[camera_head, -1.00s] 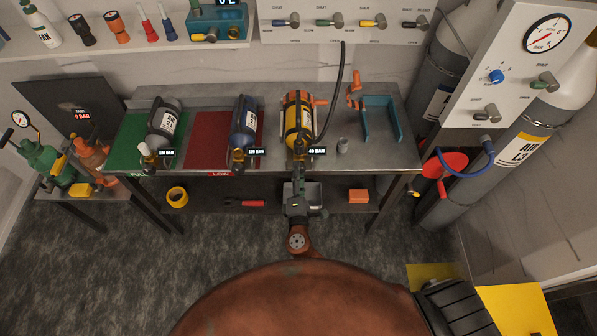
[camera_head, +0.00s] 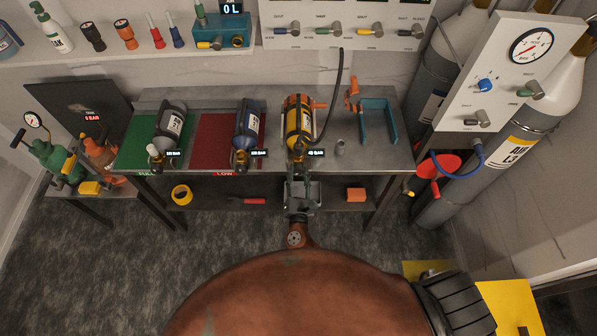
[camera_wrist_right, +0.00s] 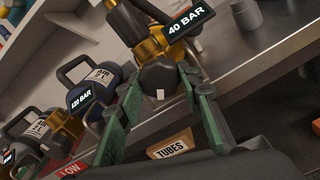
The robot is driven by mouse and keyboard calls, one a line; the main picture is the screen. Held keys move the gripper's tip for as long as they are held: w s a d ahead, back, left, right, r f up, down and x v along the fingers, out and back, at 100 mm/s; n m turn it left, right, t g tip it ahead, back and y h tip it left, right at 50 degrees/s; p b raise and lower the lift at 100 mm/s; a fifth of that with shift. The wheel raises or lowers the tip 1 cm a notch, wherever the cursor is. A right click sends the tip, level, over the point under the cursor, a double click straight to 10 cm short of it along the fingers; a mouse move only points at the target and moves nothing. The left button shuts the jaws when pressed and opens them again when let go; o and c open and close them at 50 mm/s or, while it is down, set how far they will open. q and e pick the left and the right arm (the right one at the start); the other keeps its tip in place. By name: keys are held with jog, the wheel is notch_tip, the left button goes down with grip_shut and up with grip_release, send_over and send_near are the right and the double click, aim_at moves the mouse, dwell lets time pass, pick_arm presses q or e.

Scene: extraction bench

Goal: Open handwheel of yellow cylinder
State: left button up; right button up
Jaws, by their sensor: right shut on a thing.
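The yellow cylinder (camera_head: 298,118) lies on the bench with its valve end toward the front edge. A "40 BAR" tag floats beside the valve. My right gripper (camera_head: 298,168) reaches up to that valve from the front. In the right wrist view, its green fingers (camera_wrist_right: 160,88) stand on both sides of the dark round handwheel (camera_wrist_right: 160,78) and are shut on it. Brass valve parts (camera_wrist_right: 150,45) show just behind the wheel. In the head view the handwheel is small and partly hidden by the gripper. My left gripper is not in view.
Left of the yellow cylinder, a blue cylinder (camera_head: 247,130) lies on a red mat and a grey one (camera_head: 170,127) on a green mat. A teal bracket (camera_head: 377,122) stands to the right. A black hose hangs close beside the yellow cylinder. A lower shelf holds a TUBES box (camera_wrist_right: 170,146).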

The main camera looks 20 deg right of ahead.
jog(key=n+p, duration=0.4)
jog(key=n, duration=0.2)
jog(key=shift+n, duration=0.3)
jog(key=n+p, duration=0.4)
jog(key=n, duration=0.2)
jog(key=n+p, duration=0.3)
jog(key=n, duration=0.3)
jog(key=shift+d+r+n+p, duration=0.1)
jog(key=shift+n+p, duration=0.3)
jog(key=n+p, duration=0.2)
jog(key=n, duration=0.2)
jog(key=shift+n, duration=0.4)
jog(key=shift+s, duration=0.1)
jog(key=o, duration=1.2)
jog(key=shift+c, duration=0.2)
